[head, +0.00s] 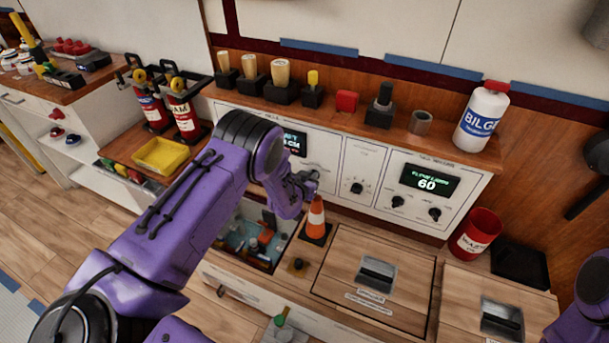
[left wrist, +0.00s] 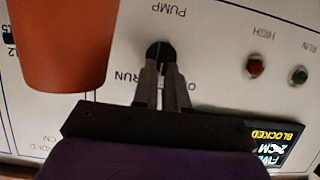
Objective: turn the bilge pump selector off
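The bilge pump selector is a small dark round knob (left wrist: 160,50) under the label PUMP in the left wrist view, which shows the panel upside down. The word RUN and a partly covered label lie beside it. My left gripper (left wrist: 160,72) has its two fingers close together at the knob, one on each side, and looks shut on it. In the head view my left gripper (head: 306,184) is in front of the white panel (head: 327,150) and hides the selector. The knob's exact setting is hard to read. My right gripper is out of view.
An orange cone (head: 316,218) stands just below my left gripper; it looms large in the left wrist view (left wrist: 58,45). A red light (left wrist: 255,65), a green light (left wrist: 299,75) and a display reading BLOCKED (left wrist: 278,145) are nearby. A bilge bottle (head: 482,118) stands on the shelf.

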